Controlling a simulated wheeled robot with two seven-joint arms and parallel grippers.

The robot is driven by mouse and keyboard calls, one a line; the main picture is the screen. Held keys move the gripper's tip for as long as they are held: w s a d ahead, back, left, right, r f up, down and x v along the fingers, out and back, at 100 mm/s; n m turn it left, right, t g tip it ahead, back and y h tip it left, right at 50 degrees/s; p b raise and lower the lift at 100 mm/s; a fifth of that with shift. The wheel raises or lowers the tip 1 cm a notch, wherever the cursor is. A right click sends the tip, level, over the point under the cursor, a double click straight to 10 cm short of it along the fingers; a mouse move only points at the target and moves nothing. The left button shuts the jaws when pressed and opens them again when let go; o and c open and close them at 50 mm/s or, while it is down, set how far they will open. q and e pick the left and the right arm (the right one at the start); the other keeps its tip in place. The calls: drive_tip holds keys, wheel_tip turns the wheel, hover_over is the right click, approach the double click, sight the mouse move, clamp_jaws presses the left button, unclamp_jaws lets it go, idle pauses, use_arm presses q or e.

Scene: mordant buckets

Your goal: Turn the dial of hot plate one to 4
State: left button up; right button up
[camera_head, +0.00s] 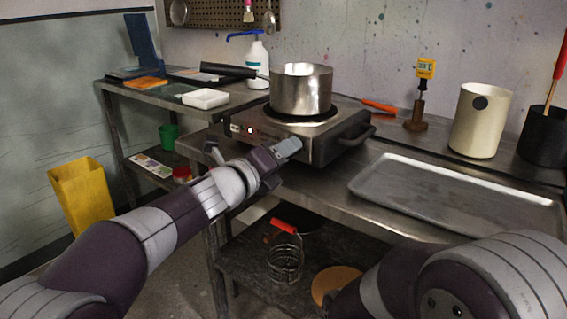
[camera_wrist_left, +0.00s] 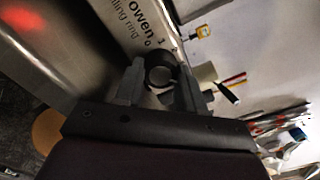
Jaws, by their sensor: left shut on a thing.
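The hot plate (camera_head: 325,145) stands on the steel bench with a steel pot (camera_head: 301,90) on its ring. Its front panel has a lit red lamp (camera_head: 250,130). My left gripper (camera_head: 290,147) is at the front panel, right of the lamp, and covers the dial in the head view. In the left wrist view the dark round dial (camera_wrist_left: 159,70) sits between the two fingers of my left gripper (camera_wrist_left: 160,88), which are shut on it. Printed lettering and the marks 0 and 1 show beside the dial; its exact setting cannot be read. My right gripper is out of view.
A black pot handle (camera_head: 228,70) points left. A metal tray (camera_head: 455,195) lies to the right, with a cream canister (camera_head: 480,120) and a yellow-topped instrument (camera_head: 425,68) behind it. A lower shelf holds a wire basket (camera_head: 285,262).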

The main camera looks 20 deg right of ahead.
use_arm(q)
drive_tip(key=shift+f+m+b, duration=0.1)
drive_tip(key=shift+m+b, duration=0.2)
drive_tip(key=shift+m, duration=0.1)
drive_tip(key=o, duration=1)
drive_tip(key=shift+o, duration=0.2)
drive_tip(key=v, duration=1.2)
drive_tip(key=shift+s+a+p, duration=0.25)
drive_tip(key=shift+s+p, duration=0.05)
drive_tip(key=shift+p, duration=0.15)
